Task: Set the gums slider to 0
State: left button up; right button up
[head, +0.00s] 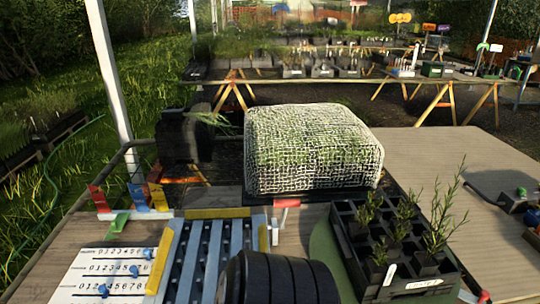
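A white slider board (70,291) lies on the wooden bench at the lower left, partly cut off by the picture's bottom edge. It has printed number rows, and three rows show. The top row has a blue knob (148,254) near its right end. The middle row has a blue knob (134,271) toward the right. The lowest visible row has a blue knob (103,290) around its middle. I cannot read any name on the rows, so I cannot tell which slider is gums. Neither of my grippers can be made out in the head view.
A blue-grey slatted rack (207,262) with yellow edges adjoins the board. Coloured clips (136,198) stand behind it. A dark ribbed cylinder (280,280) is low in front. A netted block (312,150) and a black seedling tray (350,240) are to the right.

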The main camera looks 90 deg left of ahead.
aim_at(147, 251)
jog(key=k+u, duration=0.4)
jog(key=k+j+u, duration=0.2)
jog(key=u, duration=0.25)
